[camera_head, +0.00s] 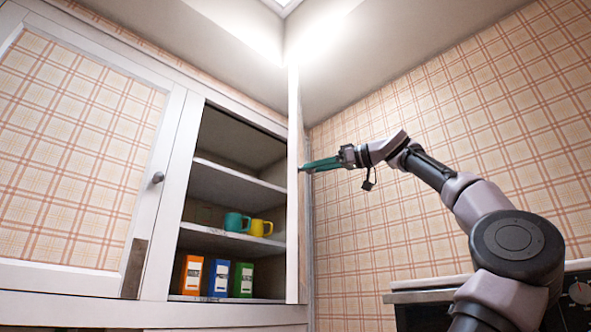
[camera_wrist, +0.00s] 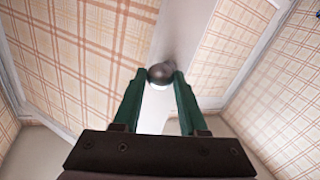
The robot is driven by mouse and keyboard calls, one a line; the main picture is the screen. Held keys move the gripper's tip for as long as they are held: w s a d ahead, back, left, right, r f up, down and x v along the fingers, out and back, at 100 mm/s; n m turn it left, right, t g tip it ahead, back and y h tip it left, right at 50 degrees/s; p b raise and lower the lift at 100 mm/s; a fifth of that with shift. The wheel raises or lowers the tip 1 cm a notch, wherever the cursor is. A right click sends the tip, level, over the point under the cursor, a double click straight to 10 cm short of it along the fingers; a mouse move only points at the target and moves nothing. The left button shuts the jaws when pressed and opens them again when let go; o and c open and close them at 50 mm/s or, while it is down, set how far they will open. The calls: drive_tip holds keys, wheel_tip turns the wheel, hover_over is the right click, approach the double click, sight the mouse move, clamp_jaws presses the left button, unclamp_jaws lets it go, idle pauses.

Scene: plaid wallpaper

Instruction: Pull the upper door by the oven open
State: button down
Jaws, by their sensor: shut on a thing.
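The upper door (camera_head: 293,200) by the oven stands swung out from the cabinet and shows nearly edge-on as a thin white strip in the head view. Its opening is uncovered. In the wrist view its white frame (camera_wrist: 185,30) and round grey knob (camera_wrist: 160,72) show. My gripper (camera_head: 303,169) is at the door's edge at mid height, reaching in from the right. In the wrist view, the green fingers of my gripper (camera_wrist: 160,83) are shut on the knob from both sides. The oven (camera_head: 430,300) is at the lower right, partly hidden by my arm.
Inside the cabinet, a teal mug (camera_head: 236,222) and a yellow mug (camera_head: 259,228) stand on a shelf (camera_head: 205,233). Orange, blue and green boxes (camera_head: 217,278) stand below. A closed plaid door (camera_head: 75,150) with its own knob is at left. A plaid wall (camera_head: 450,130) rises behind my arm.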

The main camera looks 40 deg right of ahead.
drive_tip(key=shift+s+d+r, duration=0.1)
drive_tip(key=shift+s+d, duration=0.65)
drive_tip(key=shift+d, duration=0.3)
drive_tip(key=shift+s+d, duration=0.75)
drive_tip(key=shift+d, duration=0.3)
drive_tip(key=shift+c, duration=2.3)
unclamp_jaws()
drive_tip(key=shift+w+d, duration=0.1)
drive_tip(key=shift+w, duration=0.05)
drive_tip(key=v, duration=1)
drive_tip(key=shift+s, duration=0.4)
